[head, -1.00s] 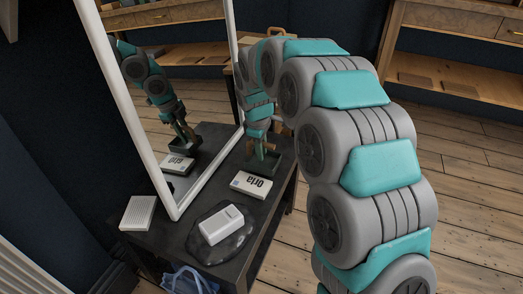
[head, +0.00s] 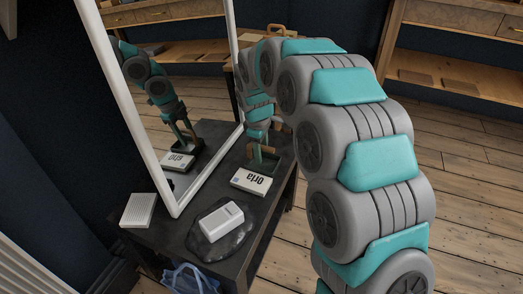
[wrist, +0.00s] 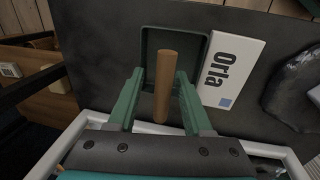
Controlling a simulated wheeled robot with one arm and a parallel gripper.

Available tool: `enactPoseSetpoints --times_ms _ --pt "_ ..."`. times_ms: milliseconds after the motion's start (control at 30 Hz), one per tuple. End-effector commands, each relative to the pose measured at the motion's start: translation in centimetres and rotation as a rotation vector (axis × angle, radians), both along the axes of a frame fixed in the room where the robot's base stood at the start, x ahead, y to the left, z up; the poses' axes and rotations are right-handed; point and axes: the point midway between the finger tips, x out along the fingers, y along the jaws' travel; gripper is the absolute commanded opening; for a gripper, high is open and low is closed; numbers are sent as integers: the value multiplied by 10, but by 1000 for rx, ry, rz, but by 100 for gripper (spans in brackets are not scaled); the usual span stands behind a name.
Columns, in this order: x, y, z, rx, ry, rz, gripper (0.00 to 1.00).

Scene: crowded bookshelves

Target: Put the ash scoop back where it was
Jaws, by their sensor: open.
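The ash scoop is a dark green pan (wrist: 150,40) with a round wooden handle (wrist: 166,75). In the wrist view the handle points towards my camera, between the two green fingers of my gripper (wrist: 158,76). Gaps show on both sides of the handle, so the gripper is open and not clamped on it. In the head view the scoop (head: 264,164) rests on the dark table by the mirror, just beyond the white "Orla" box, with my gripper (head: 262,148) directly above it. My gripper partly hides the scoop there.
The white Orla box (head: 251,182) lies close beside the scoop. A white device (head: 221,222) sits on a dark glossy dish (head: 205,248). A ridged white block (head: 139,210) stands left. The framed mirror (head: 160,120) leans close to my gripper.

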Motion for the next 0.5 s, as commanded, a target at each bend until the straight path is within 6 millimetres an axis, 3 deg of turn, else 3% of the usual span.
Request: enactPoseSetpoints --times_ms 267,500 --pt "1 1 10 2 -3 1 50" --pt "-5 3 56 4 -8 0 50"
